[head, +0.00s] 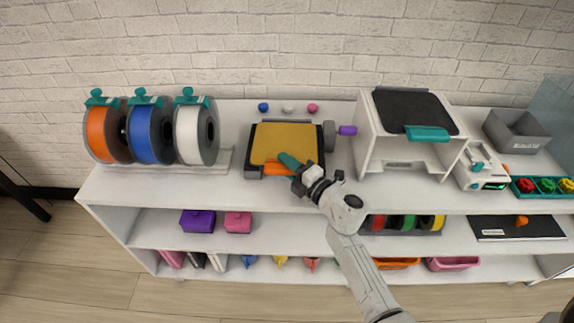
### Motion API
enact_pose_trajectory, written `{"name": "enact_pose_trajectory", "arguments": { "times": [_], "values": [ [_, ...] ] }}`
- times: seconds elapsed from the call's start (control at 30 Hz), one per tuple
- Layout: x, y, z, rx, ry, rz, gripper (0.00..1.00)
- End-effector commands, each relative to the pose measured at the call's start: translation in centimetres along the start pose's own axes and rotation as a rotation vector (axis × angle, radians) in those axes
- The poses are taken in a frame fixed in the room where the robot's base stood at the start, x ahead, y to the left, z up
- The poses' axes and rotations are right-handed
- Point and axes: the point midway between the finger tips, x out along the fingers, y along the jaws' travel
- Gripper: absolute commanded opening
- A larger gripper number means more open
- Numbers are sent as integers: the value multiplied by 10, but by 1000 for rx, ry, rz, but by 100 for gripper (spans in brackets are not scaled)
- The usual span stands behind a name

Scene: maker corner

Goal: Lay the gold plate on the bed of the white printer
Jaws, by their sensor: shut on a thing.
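The gold plate (286,137) lies flat on a dark stand (254,171) on the white bench top, left of centre. An orange tab (273,168) shows at its front edge. My gripper (287,163), with teal fingers, reaches in from the front right and is shut at the plate's front edge, by the tab. The fingers hide part of that edge, and the exact grip is too small to see. The white printer (364,127) stands to the right, with a dark top and a teal handle (427,134). Its front looks open; its bed is mostly hidden under the top.
A grey roller with a purple handle (347,130) lies between plate and printer. Orange, blue and white spools (196,135) stand at the left. A small white device (481,167) and a grey bin (516,132) stand right of the printer. The bench front is mostly clear.

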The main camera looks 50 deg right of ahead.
Motion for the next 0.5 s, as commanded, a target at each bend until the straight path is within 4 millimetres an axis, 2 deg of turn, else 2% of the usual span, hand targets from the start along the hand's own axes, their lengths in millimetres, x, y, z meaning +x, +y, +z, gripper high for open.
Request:
{"name": "enact_pose_trajectory", "arguments": {
  "times": [0.2, 0.23, 0.5],
  "values": [
    [0, -4, 0, -1, 0, 1, 0],
    [0, -4, 0, 0, 0, 0, 27],
    [0, -3, 0, 0, 0, 0, 51]
  ]
}}
